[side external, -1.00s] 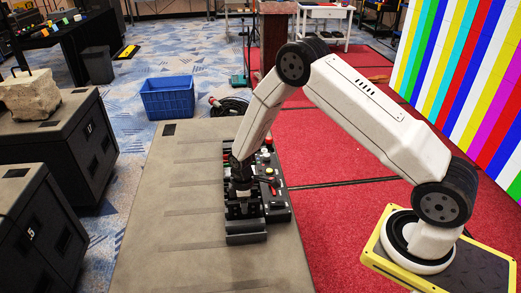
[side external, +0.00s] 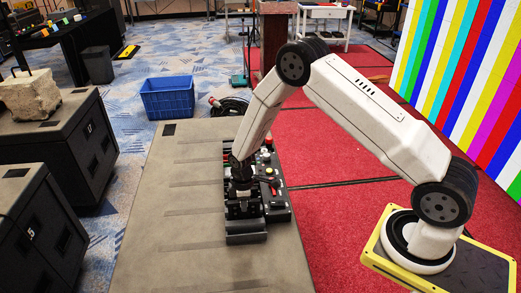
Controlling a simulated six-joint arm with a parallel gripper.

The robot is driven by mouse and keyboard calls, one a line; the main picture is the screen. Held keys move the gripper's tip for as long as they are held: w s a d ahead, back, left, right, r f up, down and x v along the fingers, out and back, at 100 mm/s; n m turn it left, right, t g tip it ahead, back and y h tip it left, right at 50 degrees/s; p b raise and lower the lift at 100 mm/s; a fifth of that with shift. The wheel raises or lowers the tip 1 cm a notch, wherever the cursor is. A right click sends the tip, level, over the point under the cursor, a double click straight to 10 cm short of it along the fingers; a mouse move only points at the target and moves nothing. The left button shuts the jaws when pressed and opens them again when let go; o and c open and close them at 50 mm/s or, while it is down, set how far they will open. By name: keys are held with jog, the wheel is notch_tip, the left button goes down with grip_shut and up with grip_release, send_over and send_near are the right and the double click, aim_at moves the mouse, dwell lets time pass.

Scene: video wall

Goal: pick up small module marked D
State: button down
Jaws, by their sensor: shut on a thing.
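My gripper (side external: 239,191) points down over a black rack (side external: 246,239) of small modules on the grey table (side external: 190,235). It is shut on a small dark module among the rack's slots; the module is mostly hidden by the jaws. The letter D cannot be read on any module at this size. I cannot tell whether the held module is clear of its slot.
A black panel with coloured knobs (side external: 272,182) adjoins the rack on its right. The table is bare to the left of the rack. A blue crate (side external: 167,98) stands on the floor behind. Dark cases (side external: 62,150) stand at the left.

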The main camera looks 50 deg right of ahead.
jog(key=shift+r, duration=0.1)
jog(key=shift+r, duration=2.6)
jog(key=shift+r, duration=0.15)
